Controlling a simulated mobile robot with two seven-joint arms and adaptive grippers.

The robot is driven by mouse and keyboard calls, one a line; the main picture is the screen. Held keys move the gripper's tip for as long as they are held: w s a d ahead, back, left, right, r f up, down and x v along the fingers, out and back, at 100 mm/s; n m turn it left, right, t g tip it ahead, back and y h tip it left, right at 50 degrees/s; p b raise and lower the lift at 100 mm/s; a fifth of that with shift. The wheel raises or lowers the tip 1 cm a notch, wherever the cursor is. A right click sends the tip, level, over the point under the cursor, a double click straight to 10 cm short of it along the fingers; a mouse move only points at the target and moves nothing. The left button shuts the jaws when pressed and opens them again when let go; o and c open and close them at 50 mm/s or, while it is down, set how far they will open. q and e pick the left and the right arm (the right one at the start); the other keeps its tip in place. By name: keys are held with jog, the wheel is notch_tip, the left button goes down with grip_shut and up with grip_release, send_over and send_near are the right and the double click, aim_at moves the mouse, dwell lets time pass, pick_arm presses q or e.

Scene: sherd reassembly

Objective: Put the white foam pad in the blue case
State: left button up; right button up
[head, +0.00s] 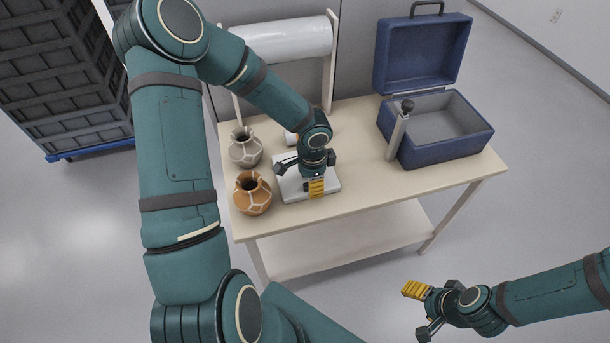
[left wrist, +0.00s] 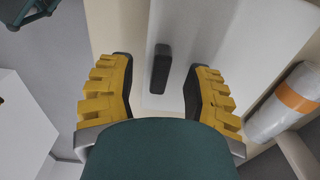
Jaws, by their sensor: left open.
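The white foam pad (head: 291,190) lies flat on the table, partly hidden by my left gripper (head: 308,181). In the left wrist view, a dark block-like grip (left wrist: 160,68) stands on the pad (left wrist: 220,45). My left gripper (left wrist: 160,95) is open above the pad, with the grip between its two fingers and apart from them. The blue case (head: 440,150) stands open at the right of the table, lid tilted back, and looks empty. My right gripper (head: 420,311) is open and empty, away from the table at the lower right.
A grey jar (head: 245,149) and an orange jar (head: 252,196) with pale seams stand left of the pad. A post with a black knob (head: 398,135) stands at the case's left front. A white roll (left wrist: 284,103) lies behind the pad. The table between pad and case is clear.

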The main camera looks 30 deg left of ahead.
pick_arm(q)
jog(key=shift+f, duration=0.6)
grip_shut()
